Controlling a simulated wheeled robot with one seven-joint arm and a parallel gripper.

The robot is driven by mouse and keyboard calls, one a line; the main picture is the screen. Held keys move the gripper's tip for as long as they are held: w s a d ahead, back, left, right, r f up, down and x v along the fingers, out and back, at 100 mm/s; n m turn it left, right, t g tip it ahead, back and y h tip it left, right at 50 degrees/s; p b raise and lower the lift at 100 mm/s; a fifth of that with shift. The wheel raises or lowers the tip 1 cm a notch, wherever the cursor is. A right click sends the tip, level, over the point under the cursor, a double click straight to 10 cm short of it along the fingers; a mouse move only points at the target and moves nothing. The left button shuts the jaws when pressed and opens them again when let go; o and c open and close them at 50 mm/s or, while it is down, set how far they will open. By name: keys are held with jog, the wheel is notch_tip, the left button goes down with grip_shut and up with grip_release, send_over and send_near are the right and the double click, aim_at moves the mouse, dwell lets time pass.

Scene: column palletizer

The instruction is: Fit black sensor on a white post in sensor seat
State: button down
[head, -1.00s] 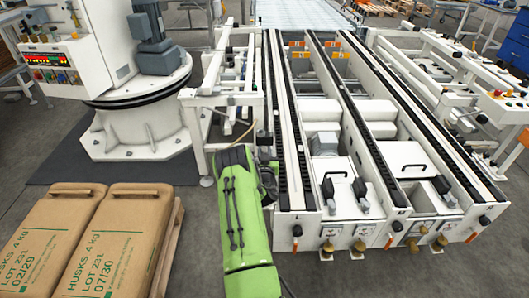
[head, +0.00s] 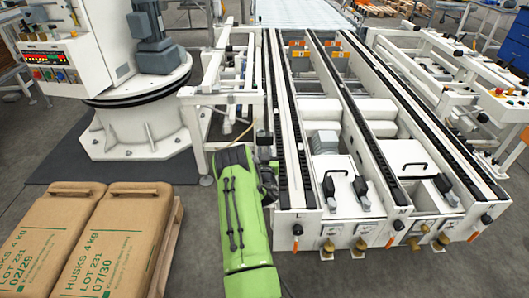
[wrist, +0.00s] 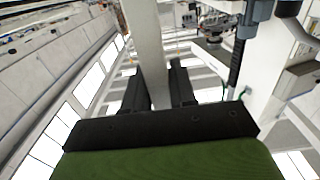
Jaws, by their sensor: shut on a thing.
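In the wrist view, my gripper (wrist: 160,88) has its two black fingers on either side of a pale, white-grey post (wrist: 146,35). The fingers are shut on this post, which runs up to the top edge of the picture. The black sensor cannot be made out on the part of the post that shows. The sensor seat cannot be picked out in either view.
The white chain conveyor (head: 310,215) fills the middle and right. A white side frame (head: 222,98) stands at its left. A white machine base (head: 150,125) is further left. Brown sacks (head: 115,240) lie on a pallet at front left. Grey floor is clear between sacks and machine.

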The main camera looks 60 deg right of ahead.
jog(key=c, duration=0.8)
grip_release()
jog(key=shift+c, duration=0.2)
jog(key=shift+s+f, duration=0.1)
jog(key=p+v, duration=0.1)
jog(key=v, duration=1.4)
jog(key=shift+a+p, duration=0.4)
